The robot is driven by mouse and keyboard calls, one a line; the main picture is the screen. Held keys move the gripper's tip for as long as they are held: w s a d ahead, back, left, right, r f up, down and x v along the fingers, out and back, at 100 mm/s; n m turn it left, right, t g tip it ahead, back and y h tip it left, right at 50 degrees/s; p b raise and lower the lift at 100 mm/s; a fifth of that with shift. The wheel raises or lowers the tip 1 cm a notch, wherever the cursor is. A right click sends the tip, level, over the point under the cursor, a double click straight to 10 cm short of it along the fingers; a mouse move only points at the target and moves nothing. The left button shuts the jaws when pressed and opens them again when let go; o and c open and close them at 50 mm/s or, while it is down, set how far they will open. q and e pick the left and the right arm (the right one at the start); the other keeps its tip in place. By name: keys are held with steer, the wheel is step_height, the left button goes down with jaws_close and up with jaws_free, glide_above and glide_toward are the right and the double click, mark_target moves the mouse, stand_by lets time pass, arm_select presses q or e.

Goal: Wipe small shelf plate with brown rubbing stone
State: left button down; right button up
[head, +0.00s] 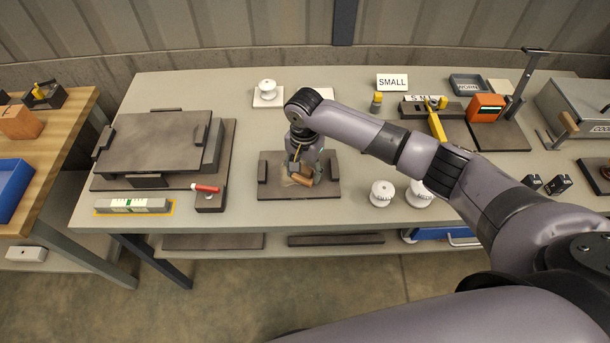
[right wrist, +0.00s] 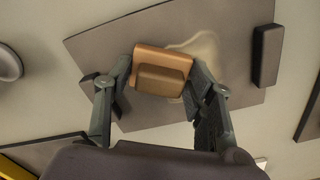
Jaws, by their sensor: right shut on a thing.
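The brown rubbing stone (head: 302,179) is in my right gripper (head: 303,172), which points down over the dark plate (head: 328,188) at the table's middle. In the right wrist view the stone (right wrist: 162,70) sits between the two fingers of the gripper (right wrist: 160,92), which are shut on its sides. The plate (right wrist: 120,50) lies below it, with a pale smear (right wrist: 203,45) beside the stone. I cannot tell whether the stone touches the plate. My left gripper is not in view.
A sign reading SMALL (head: 392,82) stands behind. A large dark plate stack (head: 158,142) is to the left, with a level (head: 133,206) and a red-handled tool (head: 205,188) in front. White insulators (head: 381,193) stand close to the right of the plate.

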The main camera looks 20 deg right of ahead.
steer(key=shift+w+d+f+b, duration=0.1)
steer(key=shift+w+d+b, duration=0.1)
steer(key=shift+w, duration=0.35)
steer(key=shift+w+d+b, duration=0.1)
steer(key=shift+w+b, duration=0.1)
steer(key=shift+w, duration=0.4)
steer(key=shift+w+d+f+b, duration=0.1)
steer(key=shift+w+d+b, duration=0.1)
steer(key=shift+w, duration=0.35)
steer(key=shift+w+d+b, duration=0.2)
steer(key=shift+w+b, duration=0.2)
steer(key=shift+w, duration=0.4)
steer(key=shift+w+d+b, duration=0.2)
steer(key=shift+w+b, duration=0.15)
steer(key=shift+w, duration=0.4)
steer(key=shift+w+r, duration=0.1)
steer(key=shift+r, duration=0.05)
steer(key=shift+w+a, duration=0.15)
steer(key=shift+a, duration=0.5)
steer(key=shift+s+a+p, duration=0.25)
steer(key=shift+s+p, duration=0.1)
steer(key=shift+p, duration=0.45)
steer(key=s+p, duration=0.2)
steer(key=p, duration=0.1)
steer(key=shift+s+a+p, duration=0.1)
steer(key=shift+a+p, duration=0.15)
steer(key=shift+p, duration=0.05)
steer(key=shift+s+p, duration=0.25)
steer(key=shift+p, duration=0.05)
